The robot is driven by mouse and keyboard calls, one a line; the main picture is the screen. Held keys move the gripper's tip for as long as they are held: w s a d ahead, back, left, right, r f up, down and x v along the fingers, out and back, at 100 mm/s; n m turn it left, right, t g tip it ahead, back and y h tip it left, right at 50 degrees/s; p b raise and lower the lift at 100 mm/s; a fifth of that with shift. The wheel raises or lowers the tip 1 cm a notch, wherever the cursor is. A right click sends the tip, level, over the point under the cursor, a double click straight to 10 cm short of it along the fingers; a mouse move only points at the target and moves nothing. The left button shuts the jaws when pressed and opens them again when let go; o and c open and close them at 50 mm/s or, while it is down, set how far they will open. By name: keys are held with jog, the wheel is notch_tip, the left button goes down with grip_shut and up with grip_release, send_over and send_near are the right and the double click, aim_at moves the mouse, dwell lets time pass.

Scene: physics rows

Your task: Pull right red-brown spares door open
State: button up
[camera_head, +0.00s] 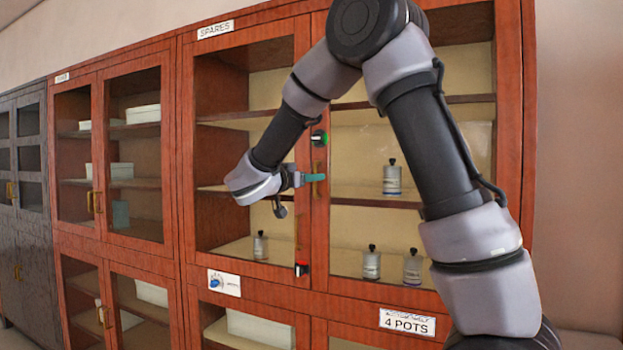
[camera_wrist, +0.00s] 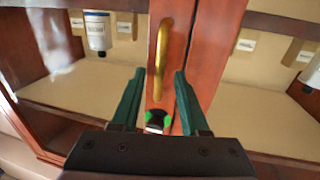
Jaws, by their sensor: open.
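The red-brown spares cabinet has two glass doors under a SPARES label (camera_head: 215,30). The right spares door (camera_head: 408,206) looks shut, flush with the left door (camera_head: 247,262). Its gold upright handle (camera_head: 317,182) is near the centre seam; it also shows in the wrist view (camera_wrist: 162,45), which appears upside down. My gripper (camera_head: 316,178) is at this handle, its green fingers apart. In the wrist view my gripper (camera_wrist: 159,76) has the handle's lower part in line between its fingertips; I cannot tell whether they touch it.
A black fitting with a green mark (camera_head: 318,138) sits just above the handle; it shows between the fingers in the wrist view (camera_wrist: 157,120). A black-and-red fitting (camera_head: 301,268) is lower on the left door. Bottles (camera_head: 392,178) stand behind the glass. Another cabinet section (camera_head: 110,165) adjoins at left.

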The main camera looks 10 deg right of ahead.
jog(key=shift+w+d, duration=0.2)
jog(key=shift+d, duration=0.05)
grip_shut()
dwell(1.4)
